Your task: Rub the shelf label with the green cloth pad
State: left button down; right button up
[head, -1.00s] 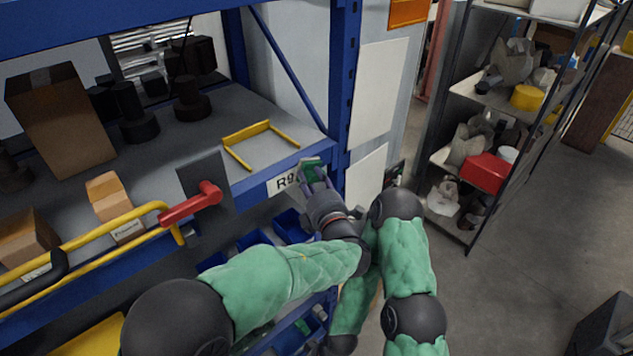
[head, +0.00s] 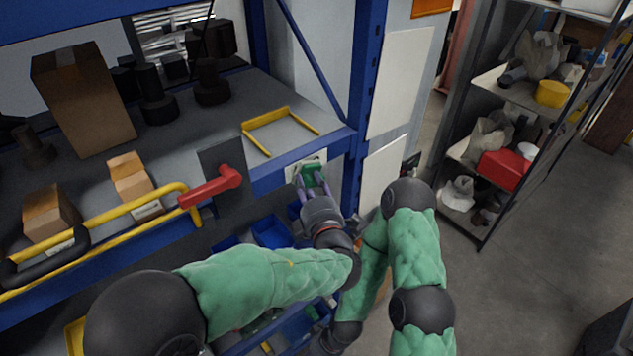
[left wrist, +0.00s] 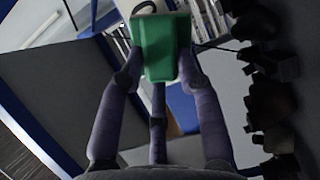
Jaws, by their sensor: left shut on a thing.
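The green cloth pad (head: 312,173) is held between the fingertips of my left gripper (head: 313,183), at the front edge of the blue shelf. The white shelf label (head: 293,168) is on that edge, behind the pad and fingers. They hide most of it, and its lettering cannot be read. Whether the pad touches the label cannot be told. In the left wrist view, the pad (left wrist: 163,46) sits between the fingers of my left gripper (left wrist: 160,72). My right arm is folded down at the middle, and its gripper is not seen.
A blue upright (head: 366,90) stands just right of the label. A red handle (head: 212,187) and a yellow rail (head: 130,208) stick out to the left. A yellow bracket (head: 280,130) and cardboard boxes (head: 83,100) are on the shelf. Blue bins (head: 272,232) lie below.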

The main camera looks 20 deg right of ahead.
pick_arm(q)
jog(key=a, duration=0.2)
jog(key=s+a, duration=0.1)
jog(key=a, duration=0.1)
dwell(0.4)
jog(key=shift+s+d+r, duration=0.1)
jog(key=shift+s, duration=0.05)
